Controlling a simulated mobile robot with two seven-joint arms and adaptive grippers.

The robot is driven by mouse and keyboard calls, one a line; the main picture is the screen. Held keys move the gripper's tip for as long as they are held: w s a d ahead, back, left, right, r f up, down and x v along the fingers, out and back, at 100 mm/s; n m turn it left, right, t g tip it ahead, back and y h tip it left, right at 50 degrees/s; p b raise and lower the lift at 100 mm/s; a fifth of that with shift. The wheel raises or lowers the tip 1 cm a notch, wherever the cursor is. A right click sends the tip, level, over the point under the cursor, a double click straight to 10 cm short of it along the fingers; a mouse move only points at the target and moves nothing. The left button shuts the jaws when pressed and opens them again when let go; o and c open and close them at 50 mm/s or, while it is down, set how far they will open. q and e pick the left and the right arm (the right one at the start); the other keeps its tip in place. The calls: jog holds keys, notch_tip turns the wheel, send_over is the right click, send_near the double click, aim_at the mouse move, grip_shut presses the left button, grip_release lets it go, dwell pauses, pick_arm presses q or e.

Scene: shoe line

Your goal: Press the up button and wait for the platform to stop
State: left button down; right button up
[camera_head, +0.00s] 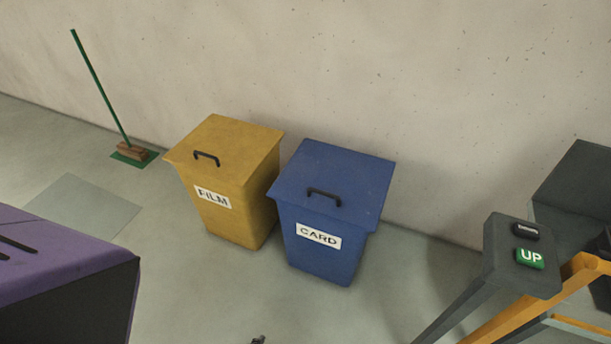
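The green UP button (530,258) sits on the top face of a dark grey control box (497,262) at the right. A black button (525,230) lies just behind it; its label is too small to read. The box stands on a dark post beside orange bars (520,318). I cannot tell clearly which part is the platform. A small dark tip (258,339) at the bottom edge may belong to my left gripper, well left of the button; its opening is hidden. My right gripper is out of view. Nothing touches the UP button.
A yellow FILM bin (228,172) and a blue CARD bin (345,180) stand by the wall, lids closed. A broom (130,152) leans at the back left. A purple-topped block (60,260) fills the lower left. A dark box (580,190) is at the right edge.

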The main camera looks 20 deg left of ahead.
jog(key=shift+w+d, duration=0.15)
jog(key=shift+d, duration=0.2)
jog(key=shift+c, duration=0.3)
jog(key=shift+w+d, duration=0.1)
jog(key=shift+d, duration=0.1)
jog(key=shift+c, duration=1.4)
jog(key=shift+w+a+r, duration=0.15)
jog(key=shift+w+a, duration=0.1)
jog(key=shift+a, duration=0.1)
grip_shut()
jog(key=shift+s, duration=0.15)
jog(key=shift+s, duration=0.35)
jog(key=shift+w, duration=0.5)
